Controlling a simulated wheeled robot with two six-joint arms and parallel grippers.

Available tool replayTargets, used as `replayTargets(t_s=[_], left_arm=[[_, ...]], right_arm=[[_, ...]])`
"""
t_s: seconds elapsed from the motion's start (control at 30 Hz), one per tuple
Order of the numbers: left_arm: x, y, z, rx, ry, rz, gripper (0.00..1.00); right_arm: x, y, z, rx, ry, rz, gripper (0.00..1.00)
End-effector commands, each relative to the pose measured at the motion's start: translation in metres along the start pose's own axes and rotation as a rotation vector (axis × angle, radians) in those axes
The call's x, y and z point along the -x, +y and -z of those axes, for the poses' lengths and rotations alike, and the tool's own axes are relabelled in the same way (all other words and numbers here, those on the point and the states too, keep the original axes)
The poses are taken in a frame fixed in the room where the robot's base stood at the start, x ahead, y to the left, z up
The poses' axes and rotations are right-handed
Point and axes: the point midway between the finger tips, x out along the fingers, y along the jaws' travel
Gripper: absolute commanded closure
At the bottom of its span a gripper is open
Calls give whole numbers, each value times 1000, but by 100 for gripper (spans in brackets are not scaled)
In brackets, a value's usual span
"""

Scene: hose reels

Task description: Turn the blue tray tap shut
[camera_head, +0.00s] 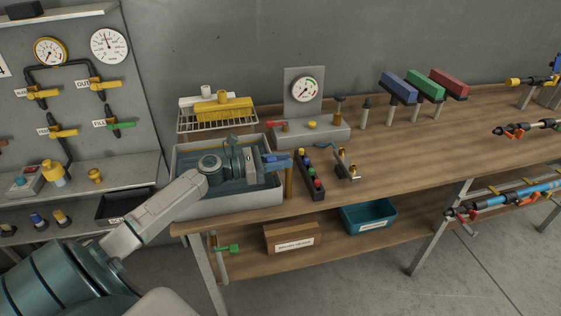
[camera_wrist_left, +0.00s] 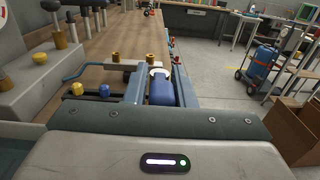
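The blue tap handle (camera_head: 276,161) sticks out at the right end of the grey tray (camera_head: 205,206) on the bench, beside an upright brass pipe (camera_head: 288,183). My left gripper (camera_head: 268,161) reaches over the tray to this handle. In the left wrist view the blue handle (camera_wrist_left: 161,92) lies between the two fingers of my left gripper (camera_wrist_left: 160,86), close to both. I cannot tell whether the fingers press on it. The tap's body is mostly hidden by the gripper. My right gripper is not in view.
A black rack with coloured knobs (camera_head: 310,178) and a small brass-topped fixture (camera_head: 346,165) stand just right of the handle. A grey gauge block (camera_head: 310,131) and a wire rack with yellow and white parts (camera_head: 222,108) stand behind.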

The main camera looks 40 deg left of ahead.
Motion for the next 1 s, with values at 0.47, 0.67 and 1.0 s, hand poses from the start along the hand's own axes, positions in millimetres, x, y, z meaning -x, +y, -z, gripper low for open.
replayTargets(t_s=[0.47,0.67,1.0], left_arm=[[5,0,1,-2,2,0,60],[27,0,4,-2,7,1,60],[70,-1,0,1,7,3,60]], right_arm=[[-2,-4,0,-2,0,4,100],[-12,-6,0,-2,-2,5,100],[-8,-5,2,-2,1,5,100]])
